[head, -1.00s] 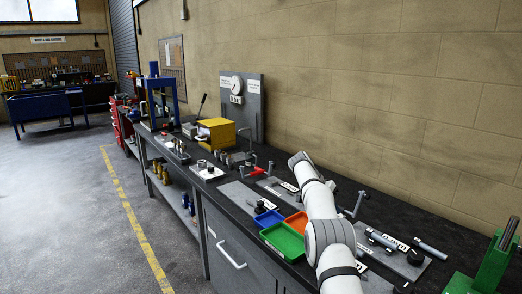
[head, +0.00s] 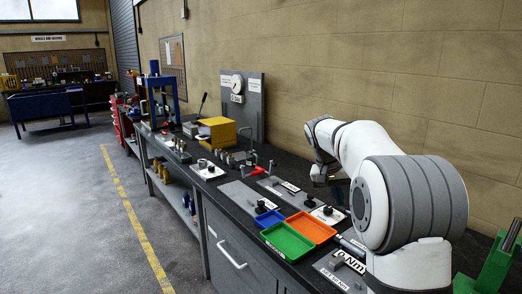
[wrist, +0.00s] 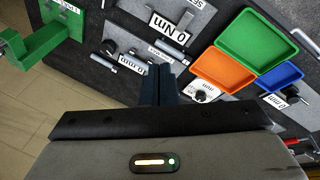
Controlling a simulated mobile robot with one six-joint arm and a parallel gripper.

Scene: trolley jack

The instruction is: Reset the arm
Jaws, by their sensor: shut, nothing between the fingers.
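My white arm (head: 370,150) rises at the right of the head view, bent, with a large grey-banded joint close to the camera. My gripper (head: 320,175) hangs dark and small at the arm's far end, above the back part of the bench. In the wrist view my gripper (wrist: 160,70) shows its two dark fingers together, shut and empty, pointing at the bench top. The bench surface behind the arm is hidden in the head view.
Green (head: 287,241), orange (head: 311,228) and blue (head: 269,219) trays lie on the black bench. Label plates and tools lie around them. A green stand (head: 492,262) is at the right. A yellow box (head: 217,131) and gauge board (head: 241,100) stand farther back. The floor at left is clear.

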